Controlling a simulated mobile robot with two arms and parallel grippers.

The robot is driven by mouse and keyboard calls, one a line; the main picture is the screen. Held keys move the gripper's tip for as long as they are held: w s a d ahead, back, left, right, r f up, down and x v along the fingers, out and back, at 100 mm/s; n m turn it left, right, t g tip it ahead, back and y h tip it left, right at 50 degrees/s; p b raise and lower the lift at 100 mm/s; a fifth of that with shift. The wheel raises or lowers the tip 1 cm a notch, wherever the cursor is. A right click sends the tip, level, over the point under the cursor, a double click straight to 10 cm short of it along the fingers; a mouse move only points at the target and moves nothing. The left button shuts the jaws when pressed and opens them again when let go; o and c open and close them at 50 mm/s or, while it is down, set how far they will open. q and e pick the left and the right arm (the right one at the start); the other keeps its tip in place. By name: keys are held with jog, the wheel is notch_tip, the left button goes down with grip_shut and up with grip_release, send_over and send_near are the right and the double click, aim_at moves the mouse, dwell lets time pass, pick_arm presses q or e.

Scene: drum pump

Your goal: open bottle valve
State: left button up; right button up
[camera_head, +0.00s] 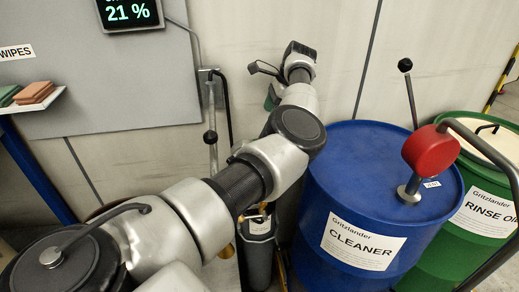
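My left arm comes in from the lower left and reaches up to its wrist near the top middle. A dark grey cylinder (259,264), which may be the bottle, stands upright behind and below my arm. A white label (258,226) and small brass-coloured parts show near its top. Its valve cannot be made out clearly. A small green part (270,98) shows beside my forearm, partly hidden; I cannot tell what it is. My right gripper is not in view.
A blue CLEANER drum (340,180) stands right of my arm, with a red round pump head (430,150) and a lever on top. A green RINSE OIL drum (489,190) stands further right. A wall panel with a display (130,12) is behind.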

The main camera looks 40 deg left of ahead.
pick_arm(q)
jog(key=p+x, duration=0.2)
jog(key=x, duration=0.7)
jog(key=shift+s+f+p, duration=0.15)
jog(key=shift+s+p, duration=0.05)
jog(key=shift+p, duration=0.15)
jog(key=shift+s+a+f, duration=0.15)
jog(key=shift+a+f, duration=0.05)
jog(key=shift+f, duration=0.4)
jog(key=c, duration=0.9)
